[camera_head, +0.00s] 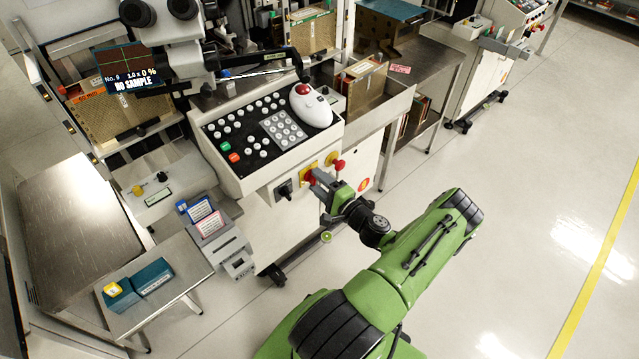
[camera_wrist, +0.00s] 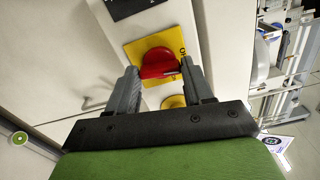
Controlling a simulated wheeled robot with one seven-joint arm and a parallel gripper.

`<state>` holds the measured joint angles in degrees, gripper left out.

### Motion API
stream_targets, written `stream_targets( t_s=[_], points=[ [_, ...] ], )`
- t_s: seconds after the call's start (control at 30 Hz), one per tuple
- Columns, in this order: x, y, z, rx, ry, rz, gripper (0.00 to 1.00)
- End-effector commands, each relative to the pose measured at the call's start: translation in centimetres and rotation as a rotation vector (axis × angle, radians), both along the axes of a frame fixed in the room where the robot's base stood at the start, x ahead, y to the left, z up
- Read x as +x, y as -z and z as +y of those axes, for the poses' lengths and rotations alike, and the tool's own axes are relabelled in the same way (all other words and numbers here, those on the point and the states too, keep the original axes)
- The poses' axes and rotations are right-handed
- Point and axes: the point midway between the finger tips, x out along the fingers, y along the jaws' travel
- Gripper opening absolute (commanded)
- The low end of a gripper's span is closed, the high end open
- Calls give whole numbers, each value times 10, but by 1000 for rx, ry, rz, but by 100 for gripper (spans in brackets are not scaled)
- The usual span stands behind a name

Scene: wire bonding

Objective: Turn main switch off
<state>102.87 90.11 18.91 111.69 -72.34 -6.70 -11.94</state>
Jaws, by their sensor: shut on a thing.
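The main switch is a red knob on a square yellow plate. In the wrist view the red knob (camera_wrist: 157,61) sits between the two fingertips of my gripper (camera_wrist: 159,70), with the yellow plate (camera_wrist: 134,50) behind it. In the head view my gripper (camera_head: 319,182) reaches the front panel of the machine at the yellow plate (camera_head: 306,175) and hides most of the knob. My gripper is shut on the red knob. The marking on the plate is partly hidden, so I cannot read the switch position.
A black rotary switch (camera_head: 285,188) lies left of the knob and a red push button (camera_head: 339,165) lies right of it. The keypad console (camera_head: 262,130) with a white trackball unit (camera_head: 311,106) is above. The floor (camera_head: 530,190) to the right is clear.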

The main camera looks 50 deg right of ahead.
Motion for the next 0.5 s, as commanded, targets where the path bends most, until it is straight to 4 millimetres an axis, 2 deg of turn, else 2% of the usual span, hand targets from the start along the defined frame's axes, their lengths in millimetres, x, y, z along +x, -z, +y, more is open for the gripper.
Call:
stream_targets(
  t_s=[0.23,0.5],
  points=[
    [0,1,0,-112,-1,29,21],
    [0,1,0,-160,-1,40,21]
  ],
)
